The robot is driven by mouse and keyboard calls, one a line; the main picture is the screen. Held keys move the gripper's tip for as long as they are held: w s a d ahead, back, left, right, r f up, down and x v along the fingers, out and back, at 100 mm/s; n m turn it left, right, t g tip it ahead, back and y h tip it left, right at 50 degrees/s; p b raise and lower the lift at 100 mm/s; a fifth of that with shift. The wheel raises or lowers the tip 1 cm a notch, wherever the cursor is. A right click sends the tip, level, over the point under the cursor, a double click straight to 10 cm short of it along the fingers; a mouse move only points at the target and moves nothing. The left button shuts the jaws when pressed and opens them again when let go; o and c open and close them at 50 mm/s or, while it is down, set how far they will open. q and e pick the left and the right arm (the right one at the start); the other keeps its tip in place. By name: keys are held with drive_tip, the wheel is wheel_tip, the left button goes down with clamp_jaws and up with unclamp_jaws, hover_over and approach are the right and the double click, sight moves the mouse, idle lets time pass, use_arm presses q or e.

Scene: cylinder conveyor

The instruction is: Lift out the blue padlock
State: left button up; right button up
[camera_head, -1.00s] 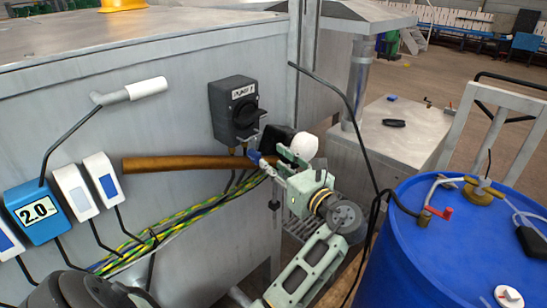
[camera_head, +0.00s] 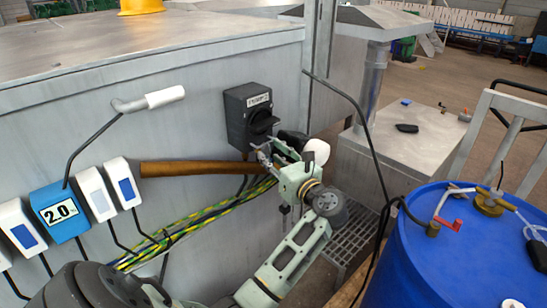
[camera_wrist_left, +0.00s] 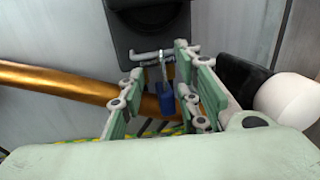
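The blue padlock (camera_wrist_left: 166,100) hangs by its metal shackle below the black switch box (camera_wrist_left: 147,22) in the left wrist view. My left gripper (camera_wrist_left: 160,62) is open, with one finger on each side of the padlock. I cannot tell whether either finger touches it. In the head view the left gripper (camera_head: 268,152) is just under the switch box (camera_head: 250,116) on the grey metal wall, and it mostly hides the padlock. My right gripper is not in view.
A brown pipe (camera_head: 195,168) runs along the wall left of the gripper, above green-yellow cables (camera_head: 205,217). A black handle with a white knob (camera_head: 316,151) sits close right of the gripper. A blue barrel (camera_head: 450,250) stands at the right.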

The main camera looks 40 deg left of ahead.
use_arm(q)
clamp_jaws()
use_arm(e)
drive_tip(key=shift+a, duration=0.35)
use_arm(q)
drive_tip(key=c, duration=0.5)
unclamp_jaws()
drive_tip(key=shift+c, duration=0.2)
clamp_jaws()
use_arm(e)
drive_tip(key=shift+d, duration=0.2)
use_arm(q)
drive_tip(key=shift+r, duration=0.1)
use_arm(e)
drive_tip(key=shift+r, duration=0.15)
use_arm(q)
wheel_tip(320, 180, up, 3)
drive_tip(key=p, duration=0.4)
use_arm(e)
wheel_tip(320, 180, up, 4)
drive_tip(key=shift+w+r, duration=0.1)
use_arm(q)
drive_tip(key=shift+r+p, duration=0.25)
drive_tip(key=shift+p, duration=0.45)
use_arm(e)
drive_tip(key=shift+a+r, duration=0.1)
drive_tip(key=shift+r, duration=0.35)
